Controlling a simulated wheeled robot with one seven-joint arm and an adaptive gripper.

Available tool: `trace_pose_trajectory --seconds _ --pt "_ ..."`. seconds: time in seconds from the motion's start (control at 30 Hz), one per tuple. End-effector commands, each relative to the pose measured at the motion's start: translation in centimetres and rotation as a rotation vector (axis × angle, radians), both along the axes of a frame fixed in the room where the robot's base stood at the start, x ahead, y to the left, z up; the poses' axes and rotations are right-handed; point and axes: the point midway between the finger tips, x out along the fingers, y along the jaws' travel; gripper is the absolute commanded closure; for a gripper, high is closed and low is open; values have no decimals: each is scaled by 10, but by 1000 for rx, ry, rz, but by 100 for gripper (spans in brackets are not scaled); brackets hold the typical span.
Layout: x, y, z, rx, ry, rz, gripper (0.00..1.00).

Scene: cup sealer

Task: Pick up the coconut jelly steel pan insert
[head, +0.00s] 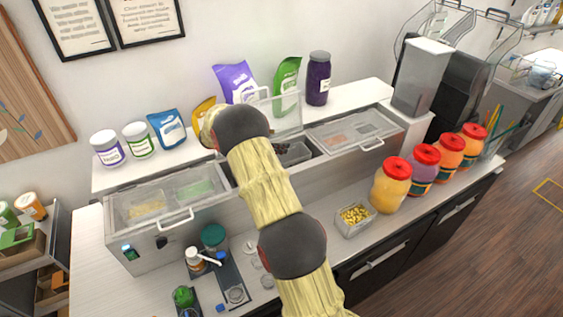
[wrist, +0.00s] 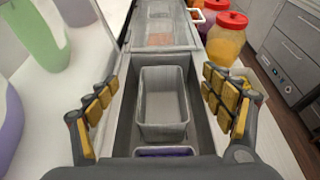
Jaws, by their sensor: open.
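In the wrist view, a grey steel pan insert (wrist: 163,122) sits in the open well of the counter unit, between my fingers. Its inside looks plain grey, and I cannot tell whether it holds jelly. No label shows to confirm which insert it is. My gripper (wrist: 162,92) is open above the well, with one padded finger on each side and nothing held. A second insert with purple contents (wrist: 165,152) shows partly at the bottom edge, cut off by my gripper body. In the head view my arm hides the gripper and part of the well.
A raised clear lid (head: 284,112) stands at the open well. A closed clear lid (head: 352,132) covers the right section. A small pan of yellow pieces (head: 355,217) and several red-lidded jars, the nearest yellow (head: 390,190), stand on the front counter. Pouches and bottles line the back shelf.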

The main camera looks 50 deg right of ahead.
Motion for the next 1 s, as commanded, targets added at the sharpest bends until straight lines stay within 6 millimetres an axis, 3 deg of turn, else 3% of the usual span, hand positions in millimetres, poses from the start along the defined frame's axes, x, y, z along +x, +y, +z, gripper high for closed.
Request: trace_pose_trajectory --seconds 0.43,1.0 --pt "-1 0 -79 1 4 1 18" --pt "-17 -48 -97 1 2 -3 18"
